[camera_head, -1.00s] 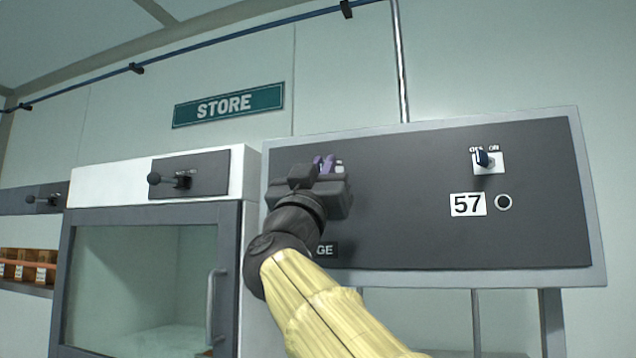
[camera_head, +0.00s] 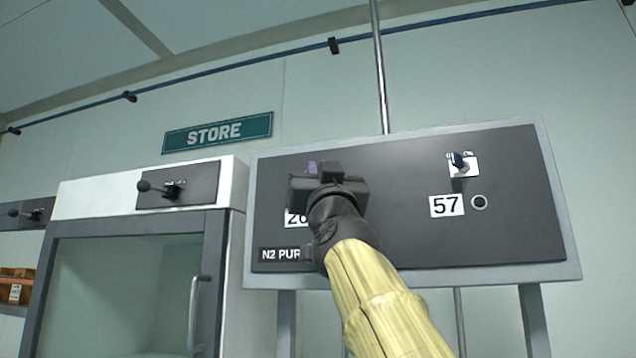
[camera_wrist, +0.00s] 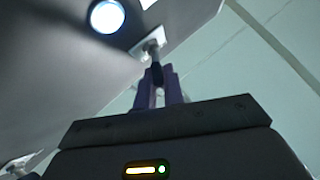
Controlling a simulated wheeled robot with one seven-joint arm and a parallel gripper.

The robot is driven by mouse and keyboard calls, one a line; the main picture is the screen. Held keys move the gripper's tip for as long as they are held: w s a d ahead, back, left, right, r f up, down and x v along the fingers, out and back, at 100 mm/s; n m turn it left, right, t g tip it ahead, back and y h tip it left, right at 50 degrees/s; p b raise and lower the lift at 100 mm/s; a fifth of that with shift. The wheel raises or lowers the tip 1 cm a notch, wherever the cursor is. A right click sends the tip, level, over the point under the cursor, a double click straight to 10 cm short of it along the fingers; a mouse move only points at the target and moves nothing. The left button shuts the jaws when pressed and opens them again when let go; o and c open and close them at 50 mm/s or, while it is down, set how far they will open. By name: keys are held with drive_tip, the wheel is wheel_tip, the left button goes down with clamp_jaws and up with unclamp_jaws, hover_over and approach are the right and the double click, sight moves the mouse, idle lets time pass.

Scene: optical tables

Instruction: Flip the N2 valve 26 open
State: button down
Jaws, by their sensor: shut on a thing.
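The dark panel (camera_head: 400,240) carries a partly covered "26" label (camera_head: 295,219) and a label starting "N2 PUR" (camera_head: 279,254). My gripper (camera_head: 313,168) is at the panel's upper left and hides the valve there in the head view. In the wrist view, its purple fingers (camera_wrist: 158,88) are shut on the dark-tipped toggle lever (camera_wrist: 152,48) of valve 26, which sticks out from a white plate. A bright round lamp (camera_wrist: 106,16) is beside it. The lever's exact setting cannot be told.
On the same panel, a second toggle (camera_head: 459,162) sits above a "57" label (camera_head: 446,205) and a dark round indicator (camera_head: 479,202). A glass-fronted cabinet (camera_head: 222,235) with a lever on top stands left. A "STORE" sign (camera_head: 217,133) hangs above.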

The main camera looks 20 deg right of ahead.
drive_tip(key=shift+y, duration=0.4)
drive_tip(key=c, duration=1.5)
unclamp_jaws()
drive_tip(key=shift+d, duration=0.1)
drive_tip(key=shift+f+b, duration=0.1)
drive_tip(key=shift+b, duration=0.25)
